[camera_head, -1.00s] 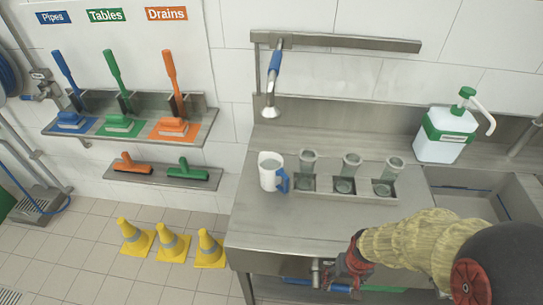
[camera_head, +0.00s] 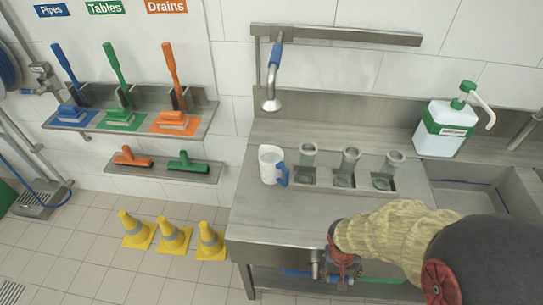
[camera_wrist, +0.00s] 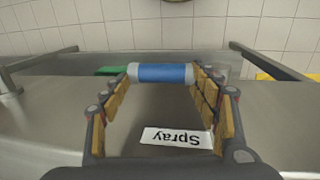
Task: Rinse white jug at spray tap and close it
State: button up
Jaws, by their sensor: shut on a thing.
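The white jug (camera_head: 270,160) with a blue handle stands upright on the steel counter, below the spray tap (camera_head: 271,102). The spray tap has a blue grip and hangs from a wall rail; no water is visible from it. My gripper (camera_head: 342,268) is at the counter's front edge, low and to the right of the jug. In the wrist view, its fingers are shut around a blue handle (camera_wrist: 162,73) with pale ends. A white label reading "Spray" (camera_wrist: 177,138) shows upside down between the fingers. The valve behind the handle is mostly hidden in the head view.
Several clear glass cups (camera_head: 347,167) stand in counter recesses right of the jug. A green-and-white pump bottle (camera_head: 446,130) stands at the back beside a sink (camera_head: 470,200). Yellow cones (camera_head: 172,234) stand on the floor at left. Brushes (camera_head: 122,118) hang on a wall shelf.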

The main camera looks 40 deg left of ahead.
jog(key=shift+w+a+r, duration=0.2)
jog(key=shift+a, duration=0.15)
jog(key=shift+c, duration=0.2)
jog(key=o, duration=0.9)
jog(key=shift+o, duration=0.5)
jog(key=shift+s+a, duration=0.1)
jog(key=shift+s, duration=0.05)
jog(key=o, duration=0.3)
jog(key=shift+d, duration=0.2)
jog(key=r, duration=0.4)
jog(key=a+r, duration=0.1)
jog(key=r, duration=0.2)
jog(key=s+r, duration=0.1)
jog(key=r, duration=0.3)
jog(key=shift+a+r, duration=0.3)
jog(key=shift+r, duration=0.05)
